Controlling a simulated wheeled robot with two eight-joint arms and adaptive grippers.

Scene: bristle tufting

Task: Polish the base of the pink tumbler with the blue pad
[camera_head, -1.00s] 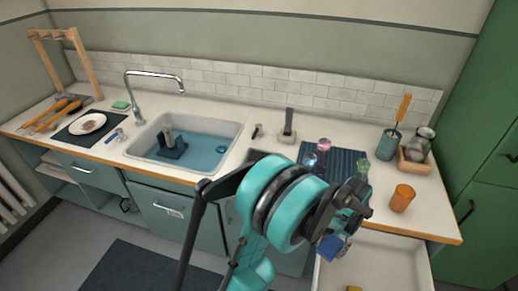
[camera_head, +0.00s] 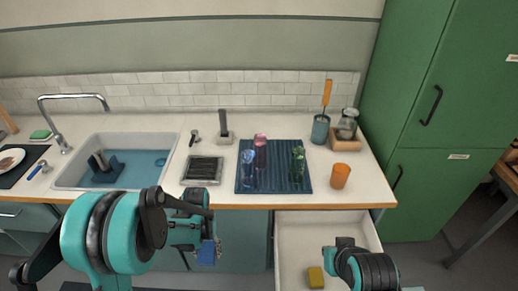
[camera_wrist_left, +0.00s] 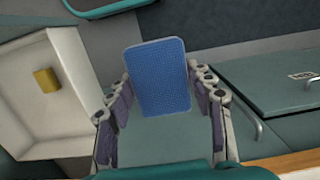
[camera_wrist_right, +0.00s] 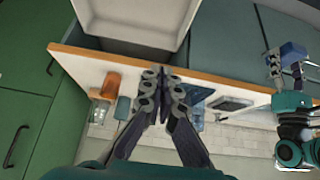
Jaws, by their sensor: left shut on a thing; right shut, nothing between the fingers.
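The pink tumbler (camera_head: 260,152) stands at the back of a dark blue ribbed mat (camera_head: 273,184) on the counter. My left gripper (camera_head: 206,240) is shut on the blue pad (camera_head: 207,254), in front of the counter and left of the mat. The pad shows as a flat blue rectangle between the fingers in the left wrist view (camera_wrist_left: 157,77). My right gripper (camera_head: 345,243) is low, over the open drawer's right side. It is shut and empty in the right wrist view (camera_wrist_right: 163,78). The tumbler's base is hard to make out.
A blue glass (camera_head: 248,168) and a green glass (camera_head: 297,165) share the mat with the tumbler. An orange cup (camera_head: 340,176) stands right of it. An open white drawer (camera_head: 300,240) holding a yellow block (camera_head: 315,277) juts out below. The sink (camera_head: 150,150) is at left.

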